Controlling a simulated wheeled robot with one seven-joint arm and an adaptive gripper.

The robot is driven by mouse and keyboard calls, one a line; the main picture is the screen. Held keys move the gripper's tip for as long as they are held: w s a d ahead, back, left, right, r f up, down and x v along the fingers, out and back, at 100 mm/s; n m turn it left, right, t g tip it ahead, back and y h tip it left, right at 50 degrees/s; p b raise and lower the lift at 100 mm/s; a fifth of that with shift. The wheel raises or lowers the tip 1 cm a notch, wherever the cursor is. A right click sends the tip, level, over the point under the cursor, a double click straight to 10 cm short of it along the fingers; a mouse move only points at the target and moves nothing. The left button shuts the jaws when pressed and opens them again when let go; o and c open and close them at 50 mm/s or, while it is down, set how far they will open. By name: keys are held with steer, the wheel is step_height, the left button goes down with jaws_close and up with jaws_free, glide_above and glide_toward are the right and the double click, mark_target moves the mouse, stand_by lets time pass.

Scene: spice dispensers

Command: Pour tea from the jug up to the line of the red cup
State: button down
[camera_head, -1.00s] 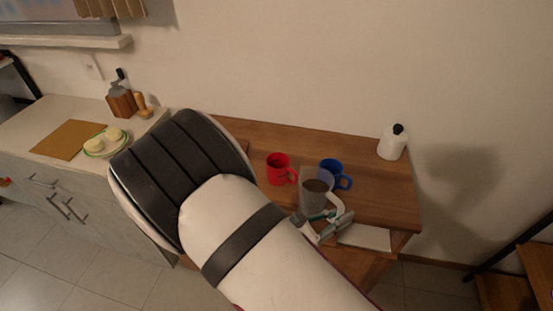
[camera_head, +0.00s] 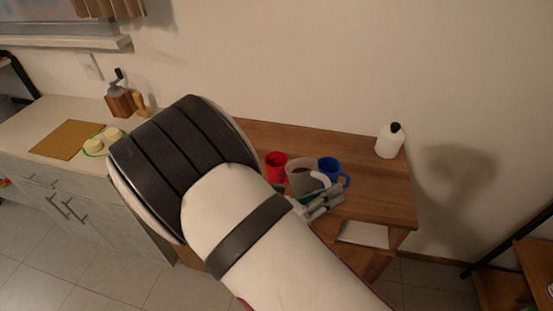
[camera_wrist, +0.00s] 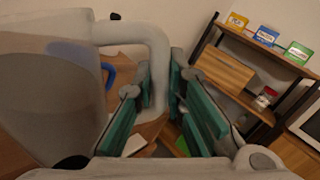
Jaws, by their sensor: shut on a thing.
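The translucent grey jug (camera_head: 297,182) with brown tea in it is above the wooden table, in front of the cups. My gripper (camera_head: 318,205) is shut on the jug's handle. In the wrist view the jug (camera_wrist: 45,90) fills the left side, and its pale handle (camera_wrist: 157,75) lies between the green fingers of my gripper (camera_wrist: 163,85). The jug looks slightly tilted to the left. The red cup (camera_head: 274,165) stands on the table just behind and left of the jug, partly hidden by it. Its line and contents cannot be made out.
A blue cup (camera_head: 332,167) stands close right of the jug. A white bottle with a black cap (camera_head: 389,141) is at the table's back right. The wooden table (camera_head: 370,190) is clear around the bottle. My arm hides the table's left part.

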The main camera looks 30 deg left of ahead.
mark_target(320, 178)
steer(key=shift+w+a+r+n+t, duration=0.15)
steer(key=shift+w+a+r+n, duration=0.15)
steer(key=shift+a+r+n, duration=0.3)
steer(key=shift+w+a+r+n+t, duration=0.15)
steer(key=shift+w+a+r+n, duration=0.1)
steer(key=shift+a+r+n, duration=0.3)
stand_by(0.9)
steer(key=shift+r+n, duration=0.25)
steer(key=shift+w+a+r, duration=0.1)
steer(key=shift+a+r, duration=0.1)
steer(key=shift+r, duration=0.05)
steer(key=shift+w+a+r+n+t+y+p, duration=0.15)
steer(key=shift+a+r+n, duration=0.1)
steer(key=shift+r+n, duration=0.3)
steer(key=shift+w+a+r+n+t+y+p, duration=0.1)
steer(key=shift+a+r+n+p, duration=0.15)
steer(key=shift+r+n, duration=0.35)
steer(key=shift+w+a+r+n+t+y+p, duration=0.15)
steer(key=shift+a+r+n, duration=0.2)
steer(key=shift+n, duration=0.3)
stand_by(2.5)
